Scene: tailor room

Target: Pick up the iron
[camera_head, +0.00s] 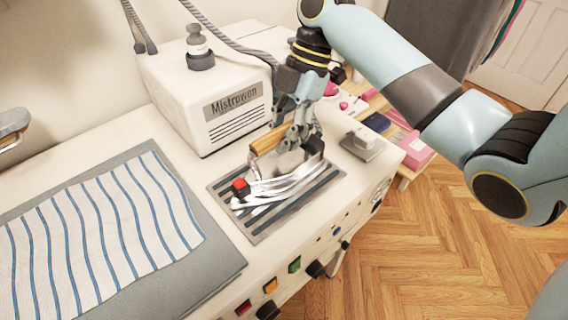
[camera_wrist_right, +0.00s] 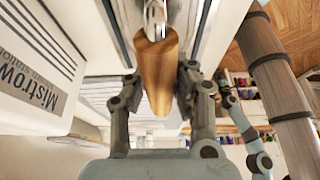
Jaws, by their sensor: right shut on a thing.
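The iron (camera_head: 268,186) has a silvery body, a wooden handle (camera_head: 267,140) and a red knob (camera_head: 240,188). It sits at the striped metal rest plate (camera_head: 262,228) on the ironing table; I cannot tell whether it touches the plate. My right gripper (camera_head: 296,136) reaches down from above and is shut on the iron's handle. In the right wrist view the wooden handle (camera_wrist_right: 156,70) lies between the fingers of my right gripper (camera_wrist_right: 160,90). The fingers hide part of the handle and body. My left gripper does not show.
A white "Mistrowen" steam box (camera_head: 205,95) stands just behind the iron. A grey pad with striped cloth (camera_head: 100,230) lies to the left. A small block on a plate (camera_head: 362,142) is to the right. Knobs and buttons (camera_head: 270,285) line the front edge.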

